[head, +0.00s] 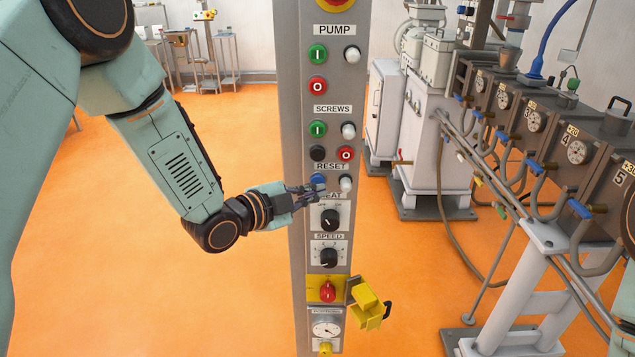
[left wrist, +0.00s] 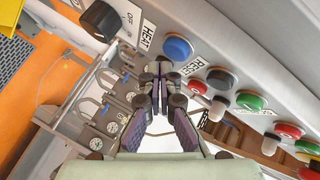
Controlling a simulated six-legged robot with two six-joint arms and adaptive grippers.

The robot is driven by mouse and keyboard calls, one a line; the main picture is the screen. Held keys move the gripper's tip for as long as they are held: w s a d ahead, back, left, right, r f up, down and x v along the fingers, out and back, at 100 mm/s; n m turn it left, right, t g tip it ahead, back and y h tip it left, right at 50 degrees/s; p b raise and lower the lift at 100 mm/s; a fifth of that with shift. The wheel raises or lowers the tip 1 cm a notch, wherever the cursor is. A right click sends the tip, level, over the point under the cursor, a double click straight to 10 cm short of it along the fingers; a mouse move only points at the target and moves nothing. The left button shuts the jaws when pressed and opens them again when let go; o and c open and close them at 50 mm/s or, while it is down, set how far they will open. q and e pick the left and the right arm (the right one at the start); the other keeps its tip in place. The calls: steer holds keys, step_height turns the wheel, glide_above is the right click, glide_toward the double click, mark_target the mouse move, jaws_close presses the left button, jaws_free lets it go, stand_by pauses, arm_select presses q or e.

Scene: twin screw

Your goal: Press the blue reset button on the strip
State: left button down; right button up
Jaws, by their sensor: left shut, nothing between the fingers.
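The grey control strip (head: 292,120) stands upright in the middle of the head view. Its blue reset button (head: 319,180) sits under the RESET label (head: 331,166), partly hidden by my gripper. My left gripper (head: 322,194) is shut and empty, in front of the strip at about the blue button's height. In the left wrist view, the blue button (left wrist: 177,49) shows whole beside the shut fingertips (left wrist: 158,72), between the HEAT and RESET labels. I cannot tell whether the fingers touch the strip. My right gripper is not in view.
A white lamp (head: 346,184) is right of the blue button. A black HEAT knob (head: 330,219) is below, and black (head: 317,153) and red (head: 346,154) buttons are above. A yellow hinged cover (head: 367,306) sticks out lower down. Machinery with gauges (head: 535,121) stands right.

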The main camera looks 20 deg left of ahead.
arm_select(q)
steer(key=shift+s+d, duration=0.25)
steer(key=shift+s, duration=0.55)
steer(key=shift+s+d, duration=0.25)
steer(key=shift+s, duration=0.55)
steer(key=shift+s+d, duration=0.25)
steer(key=shift+s, duration=0.55)
